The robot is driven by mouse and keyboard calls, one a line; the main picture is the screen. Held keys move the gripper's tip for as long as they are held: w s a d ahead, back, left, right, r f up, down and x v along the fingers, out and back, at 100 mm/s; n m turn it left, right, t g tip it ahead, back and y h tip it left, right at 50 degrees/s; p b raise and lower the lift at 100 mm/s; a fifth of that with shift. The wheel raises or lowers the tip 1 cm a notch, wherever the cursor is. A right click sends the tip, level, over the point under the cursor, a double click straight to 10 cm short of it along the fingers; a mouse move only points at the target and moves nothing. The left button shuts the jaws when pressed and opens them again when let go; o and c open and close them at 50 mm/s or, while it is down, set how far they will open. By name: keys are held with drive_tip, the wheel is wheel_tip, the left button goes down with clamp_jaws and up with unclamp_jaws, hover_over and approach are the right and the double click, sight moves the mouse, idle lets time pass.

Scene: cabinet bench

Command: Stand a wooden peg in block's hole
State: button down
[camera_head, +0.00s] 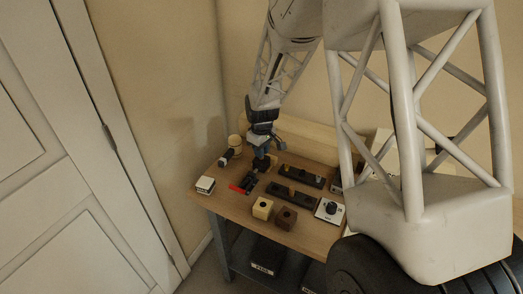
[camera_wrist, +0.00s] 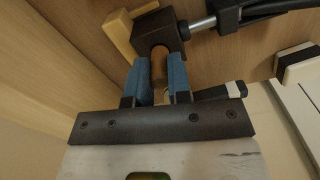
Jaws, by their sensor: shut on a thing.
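My gripper (camera_head: 262,153) is low over the back left of the bench. In the wrist view its blue fingers (camera_wrist: 160,82) are shut on a wooden peg (camera_wrist: 159,64). The peg's far end is at the round opening of a dark brown block (camera_wrist: 158,30); I cannot tell how deep it sits, if at all. This block shows in the head view (camera_head: 260,164) just under the fingers, which partly hide it. Nearer the front edge stand a pale yellow block (camera_head: 262,208) and a brown block (camera_head: 286,217), each with a dark hole on top.
Two long black racks (camera_head: 302,176) (camera_head: 291,197) lie right of my gripper. A red-and-black tool (camera_head: 241,187), a white-and-black box (camera_head: 205,185), a black-handled item (camera_head: 227,157) and a cup (camera_head: 235,143) are to the left. A white device (camera_head: 329,210) stands front right.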

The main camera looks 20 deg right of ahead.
drive_tip(key=shift+f, duration=0.6)
idle(1.1)
drive_tip(key=c, duration=0.8)
unclamp_jaws()
drive_tip(key=shift+r, duration=0.15)
drive_tip(key=shift+r, duration=3.3)
drive_tip(key=shift+r, duration=0.15)
